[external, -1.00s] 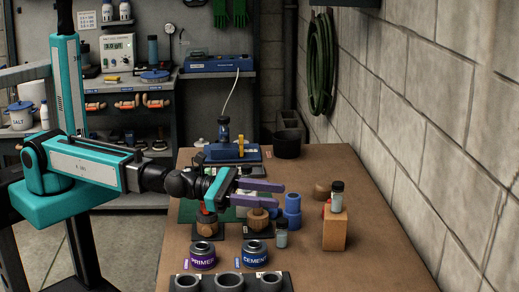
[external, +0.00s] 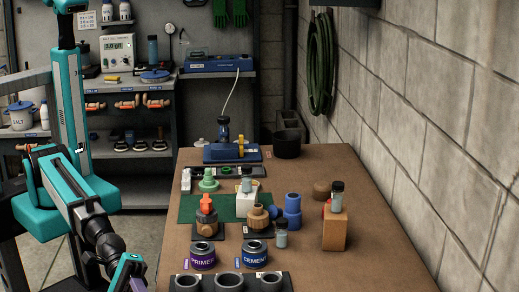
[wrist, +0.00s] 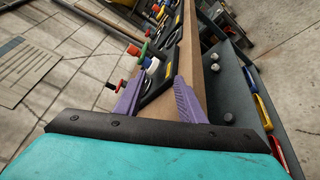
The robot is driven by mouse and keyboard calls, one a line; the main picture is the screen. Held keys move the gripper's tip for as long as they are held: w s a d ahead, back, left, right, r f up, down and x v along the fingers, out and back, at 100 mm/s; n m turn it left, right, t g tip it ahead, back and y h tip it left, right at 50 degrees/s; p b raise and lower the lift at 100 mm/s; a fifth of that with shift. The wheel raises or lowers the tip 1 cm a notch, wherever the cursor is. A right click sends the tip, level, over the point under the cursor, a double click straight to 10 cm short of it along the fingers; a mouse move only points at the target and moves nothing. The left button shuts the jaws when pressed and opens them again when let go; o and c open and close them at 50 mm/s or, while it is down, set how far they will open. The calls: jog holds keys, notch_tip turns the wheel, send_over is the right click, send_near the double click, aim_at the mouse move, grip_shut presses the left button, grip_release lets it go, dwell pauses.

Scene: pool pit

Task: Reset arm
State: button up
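My teal arm is folded down at the lower left of the external view, left of the table (external: 330,240).
Primer (external: 203,255) and cement (external: 255,252) cans stand near the table's front, behind a black holder (external: 229,283). A wooden block (external: 335,228) with a jar on top stands at right. A blue device (external: 230,151) stands at the back. A block wall borders the right.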

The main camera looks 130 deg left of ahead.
jog(key=s+d+f+m+g+p, duration=0.1)
jog(key=s+f+m+g, duration=0.2)
jog(key=f, duration=0.5)
jog(key=s+d+f+m+g, duration=0.1)
jog(key=s+f+m+g, duration=0.2)
jog(key=f, duration=0.6)
jog(key=s+a+f+m+g+y+p, duration=0.1)
jog(key=s+a+f+m+g, duration=0.15)
jog(key=s+f, duration=0.45)
jog(key=s+a+f+m+g+y+p, duration=0.1)
jog(key=s+a+f+m+g, duration=0.2)
jog(key=s+f, duration=0.5)
jog(key=s+a+f+m+g+y+p, duration=0.1)
jog(key=s+a+f, duration=0.4)
jog(key=s, duration=0.6)
jog(key=s+a+f+m+g+y+p, duration=0.1)
jog(key=s+a+f+m+g, duration=0.3)
jog(key=s, duration=0.7)
jog(key=s+a+f+m+g+y+p, duration=0.2)
jog(key=s+a+f+g, duration=0.2)
jog(key=s, duration=0.7)
jog(key=a+f, duration=0.2)
jog(key=a, duration=0.1)
jog(key=shift+a+f+m, duration=0.35)
jog(key=shift+a+f, duration=0.05)
jog(key=shift+w+g, duration=0.1)
jog(key=shift+g, duration=0.15)
jog(key=c, duration=0.6)
